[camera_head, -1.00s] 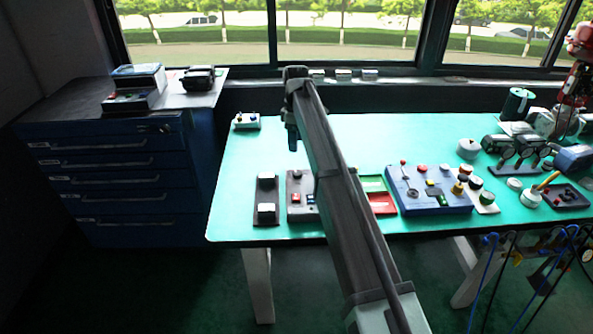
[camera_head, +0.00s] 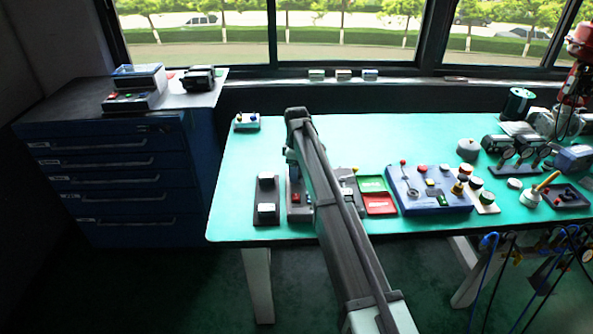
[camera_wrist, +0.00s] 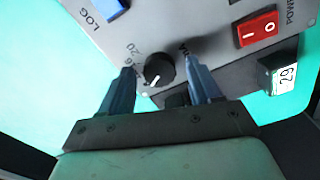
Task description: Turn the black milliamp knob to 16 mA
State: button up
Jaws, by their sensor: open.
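The black milliamp knob (camera_wrist: 160,70) is round with a white pointer line and sits on the grey panel of the valve positioner (camera_wrist: 205,22). In the wrist view the pointer line aims to the lower left. Printed marks 20 and 16 show just left of the knob. My gripper (camera_wrist: 158,68) is open, with one finger on each side of the knob; I cannot tell whether either touches it. In the head view my arm covers much of the positioner (camera_head: 296,212), and the knob is hidden there.
On the panel are a red power rocker switch (camera_wrist: 257,27) and a blue button (camera_wrist: 116,8) marked LOG. A block labelled 29 (camera_wrist: 286,75) is at the right. A dark two-switch plate (camera_head: 266,190) stands left of the positioner; a red and green tray (camera_head: 378,203) and blue control box (camera_head: 428,190) stand right.

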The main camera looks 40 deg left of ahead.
jog(key=c, duration=1)
jog(key=shift+c, duration=0.2)
jog(key=m, duration=0.5)
jog(key=shift+m, duration=0.4)
jog(key=m, duration=0.5)
jog(key=shift+w+m, duration=0.1)
jog(key=shift+m, duration=0.3)
